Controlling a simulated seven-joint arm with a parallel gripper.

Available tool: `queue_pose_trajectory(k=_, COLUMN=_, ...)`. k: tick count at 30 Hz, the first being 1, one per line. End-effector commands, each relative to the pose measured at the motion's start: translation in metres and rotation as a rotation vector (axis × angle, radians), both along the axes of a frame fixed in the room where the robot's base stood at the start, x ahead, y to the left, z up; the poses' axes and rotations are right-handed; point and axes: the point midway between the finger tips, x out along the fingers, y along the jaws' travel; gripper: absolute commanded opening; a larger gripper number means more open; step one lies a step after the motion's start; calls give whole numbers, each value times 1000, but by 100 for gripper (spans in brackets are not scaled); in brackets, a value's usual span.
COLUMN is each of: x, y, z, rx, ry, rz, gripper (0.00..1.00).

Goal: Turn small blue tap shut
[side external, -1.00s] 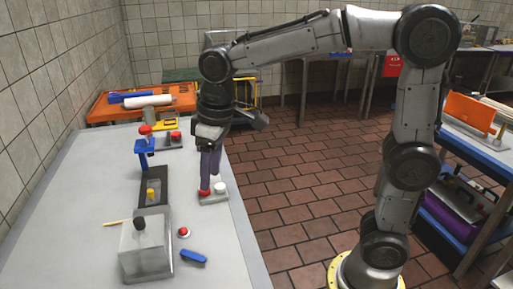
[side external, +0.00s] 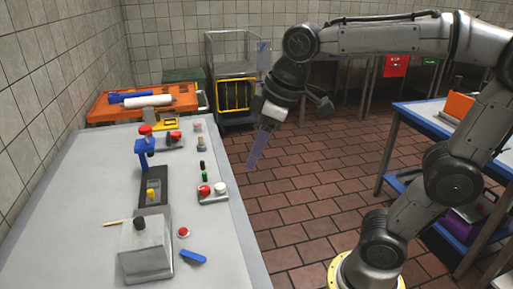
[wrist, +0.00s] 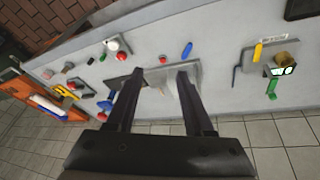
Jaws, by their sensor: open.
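A small blue elongated piece (side external: 193,256) lies near the front right of the grey table; it also shows in the wrist view (wrist: 187,50). A blue upright fixture (side external: 145,150) with a red top stands farther back; it appears as a blue patch in the wrist view (wrist: 105,104). I cannot tell for sure which is the small blue tap. My gripper (side external: 253,166) is in the air right of the table edge, clear of both. In the wrist view, its two fingers (wrist: 158,76) are apart with nothing held between them.
A box with red and white buttons (side external: 212,195) sits by the table's right edge. A grey box with a black knob (side external: 146,250) and a red button (side external: 183,232) are near the blue piece. An orange cart (side external: 105,106) stands behind.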

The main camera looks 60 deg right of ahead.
Motion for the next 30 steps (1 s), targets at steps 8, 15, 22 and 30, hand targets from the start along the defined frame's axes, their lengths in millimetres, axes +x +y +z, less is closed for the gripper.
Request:
queue_pose_trajectory(k=8, x=0, y=0, z=0, rx=-27, ry=0, rz=72, gripper=87)
queue_pose_trajectory(k=15, x=30, y=11, z=3, rx=-190, ry=17, rz=546, gripper=100)
queue_pose_trajectory(k=22, x=91, y=59, z=-43, rx=-298, ry=138, rz=1134, gripper=100)
queue_pose_trajectory(k=30, x=116, y=104, z=-102, rx=-284, ry=258, rz=1351, gripper=100)
